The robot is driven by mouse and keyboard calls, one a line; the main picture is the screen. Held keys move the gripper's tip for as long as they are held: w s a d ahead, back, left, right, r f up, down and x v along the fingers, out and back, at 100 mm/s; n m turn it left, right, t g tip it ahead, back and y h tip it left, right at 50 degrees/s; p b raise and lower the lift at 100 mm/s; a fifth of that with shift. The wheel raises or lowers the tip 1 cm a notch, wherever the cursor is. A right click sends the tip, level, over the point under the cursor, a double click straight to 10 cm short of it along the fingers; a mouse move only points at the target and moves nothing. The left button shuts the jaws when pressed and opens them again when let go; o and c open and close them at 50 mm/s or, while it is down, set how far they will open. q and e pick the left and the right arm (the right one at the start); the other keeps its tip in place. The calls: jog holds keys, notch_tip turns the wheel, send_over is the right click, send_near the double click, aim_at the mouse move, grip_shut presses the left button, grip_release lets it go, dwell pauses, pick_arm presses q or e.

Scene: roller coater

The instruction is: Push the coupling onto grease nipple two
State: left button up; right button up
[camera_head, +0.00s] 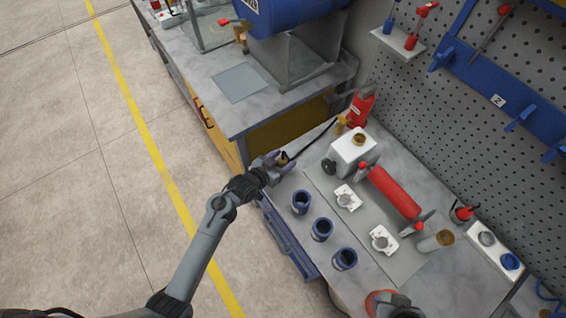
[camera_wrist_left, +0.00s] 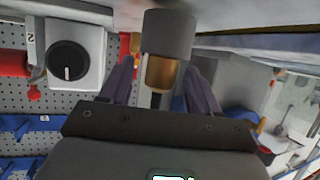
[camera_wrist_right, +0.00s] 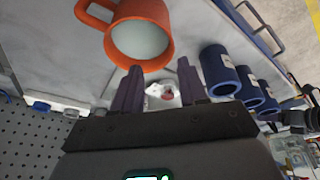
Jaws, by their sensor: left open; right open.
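The coupling (camera_wrist_left: 160,73), a brass collar with a grey cylindrical end (camera_wrist_left: 169,32), lies between the fingers of my left gripper (camera_wrist_left: 160,85). The fingers are apart, with a gap on each side of it. In the head view my left gripper (camera_head: 281,158) is at the workbench's left edge, where a black hose (camera_head: 318,142) leads to it. Two small white blocks (camera_head: 347,198) (camera_head: 382,240) sit on a grey mat; I cannot make out grease nipple two. My right gripper (camera_wrist_right: 158,82) is open and empty beside an orange mug (camera_wrist_right: 140,40).
Several dark blue cups (camera_head: 321,229) line the bench's front. A red roller (camera_head: 394,192) lies behind the mat (camera_head: 405,266). A white box (camera_head: 352,150) and a red container (camera_head: 362,106) stand farther back. A pegboard (camera_head: 480,110) bounds the right side.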

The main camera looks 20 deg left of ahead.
pick_arm(q)
jog(key=c, duration=1.1)
jog(key=shift+r, duration=0.15)
